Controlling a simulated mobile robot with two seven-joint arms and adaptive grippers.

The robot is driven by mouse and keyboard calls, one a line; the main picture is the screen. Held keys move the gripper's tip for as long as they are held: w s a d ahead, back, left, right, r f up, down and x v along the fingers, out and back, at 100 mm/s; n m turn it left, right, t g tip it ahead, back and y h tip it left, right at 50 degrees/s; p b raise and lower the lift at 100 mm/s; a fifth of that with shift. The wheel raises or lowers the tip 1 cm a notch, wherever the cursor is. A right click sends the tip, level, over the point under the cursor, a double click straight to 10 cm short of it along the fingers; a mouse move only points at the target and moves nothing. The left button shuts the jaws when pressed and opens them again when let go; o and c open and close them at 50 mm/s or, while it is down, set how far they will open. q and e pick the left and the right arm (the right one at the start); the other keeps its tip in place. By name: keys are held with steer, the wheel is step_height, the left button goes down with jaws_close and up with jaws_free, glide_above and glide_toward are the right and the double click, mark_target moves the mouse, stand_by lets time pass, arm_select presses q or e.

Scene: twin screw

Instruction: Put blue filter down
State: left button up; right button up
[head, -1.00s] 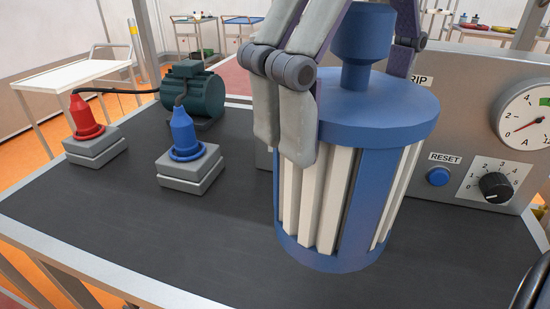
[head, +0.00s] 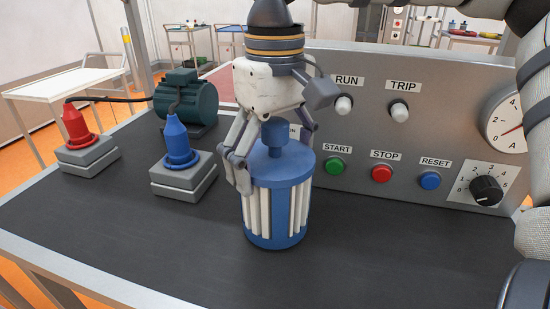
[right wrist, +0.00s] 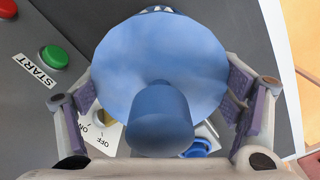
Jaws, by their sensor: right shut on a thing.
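The blue filter (head: 285,215) is a cylinder with white pleats, a blue lid and a knob on top. It is upright over the dark bench top, in front of the control panel; its base appears at or very near the surface, and I cannot tell if it bears fully. My right gripper (head: 268,165) comes from above and is shut on the filter, its fingers on both sides of the lid. In the right wrist view the lid (right wrist: 158,62) sits between the finger pads. My left gripper is not in view.
A red plug (head: 76,126) and a blue plug (head: 178,140) stand on grey blocks to the left. A green motor (head: 187,100) is behind them. The control panel (head: 400,140) with buttons and a dial is behind and right. The dark bench top (head: 130,235) is clear in front.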

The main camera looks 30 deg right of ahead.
steer(key=shift+f, duration=0.1)
steer(key=o, duration=1.8)
steer(key=shift+c, duration=0.2)
